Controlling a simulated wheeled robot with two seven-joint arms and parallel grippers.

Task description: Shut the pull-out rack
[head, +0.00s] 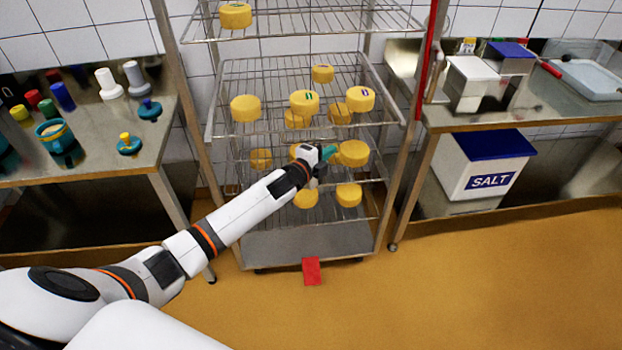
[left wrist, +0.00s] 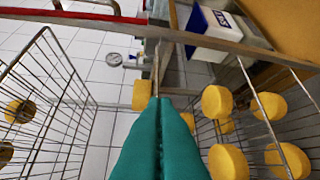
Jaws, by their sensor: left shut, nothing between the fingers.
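The wire trolley has several shelves. Its middle wire rack (head: 235,136) carries several yellow cheeses, such as one at its left (head: 245,108). I take this as the pull-out rack, but cannot tell how far out it stands. My left gripper (head: 329,152) is just below its front rail, beside a yellow cheese (head: 353,153) on a lower level. Contact with the rack or the cheese cannot be made out. In the left wrist view the teal fingers (left wrist: 160,135) are shut and empty, with wire racks on both sides. My right gripper is not in view.
A red piece (head: 312,271) lies at the trolley's foot. A left table (head: 90,165) holds coloured stamps and a mug. A right table (head: 520,112) has a salt bin (head: 487,165) beneath it. The floor in front of the right table is clear.

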